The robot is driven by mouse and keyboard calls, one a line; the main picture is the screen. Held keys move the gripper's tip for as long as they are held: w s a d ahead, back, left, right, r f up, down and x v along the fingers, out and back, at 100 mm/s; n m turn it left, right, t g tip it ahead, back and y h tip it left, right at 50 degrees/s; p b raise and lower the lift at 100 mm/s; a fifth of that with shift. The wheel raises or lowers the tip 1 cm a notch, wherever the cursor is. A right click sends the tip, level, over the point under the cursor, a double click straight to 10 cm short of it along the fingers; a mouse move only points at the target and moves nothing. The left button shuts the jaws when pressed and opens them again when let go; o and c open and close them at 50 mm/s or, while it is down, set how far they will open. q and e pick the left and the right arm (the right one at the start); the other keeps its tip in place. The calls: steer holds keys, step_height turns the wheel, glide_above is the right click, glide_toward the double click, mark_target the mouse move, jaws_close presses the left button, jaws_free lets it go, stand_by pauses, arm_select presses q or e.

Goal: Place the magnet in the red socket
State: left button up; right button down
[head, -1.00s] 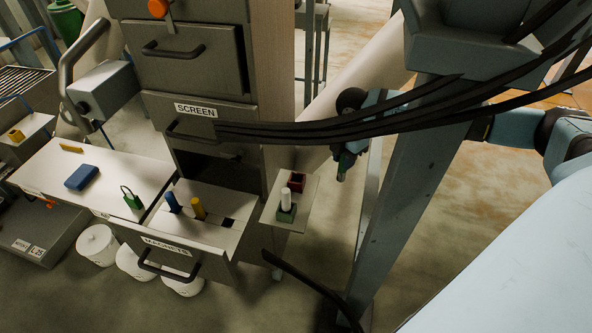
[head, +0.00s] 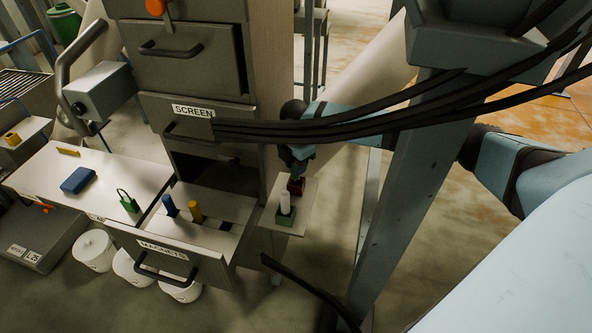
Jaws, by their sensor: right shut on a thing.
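The red socket (head: 296,185) is at the back of a small pale shelf beside the cabinet. My right gripper (head: 297,170) points down just above it and partly hides it. It is shut on the magnet, which is mostly hidden at this distance; I cannot tell whether it touches the socket. A white magnet (head: 285,202) stands upright in a green socket (head: 285,218) in front of the red one. A blue magnet (head: 169,205) and a yellow magnet (head: 195,211) stand in the open MAGNETS drawer (head: 166,257). My left gripper is not in view.
Black cables (head: 330,131) cross in front of the cabinet. A grey post (head: 405,180) stands right of the shelf (head: 284,231). A white surface at left holds a blue block (head: 78,180) and a green padlock-shaped item (head: 128,203). White tubs (head: 95,250) stand below.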

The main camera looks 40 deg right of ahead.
step_height(320, 180, down, 2)
steer(key=shift+f, duration=0.1)
steer(key=c, duration=0.9)
jaws_free()
step_height(320, 180, up, 11)
steer(key=shift+f+p, duration=0.1)
steer(key=shift+p, duration=0.7)
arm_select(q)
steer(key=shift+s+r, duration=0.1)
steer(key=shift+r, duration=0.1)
arm_select(e)
steer(key=shift+r, duration=0.75)
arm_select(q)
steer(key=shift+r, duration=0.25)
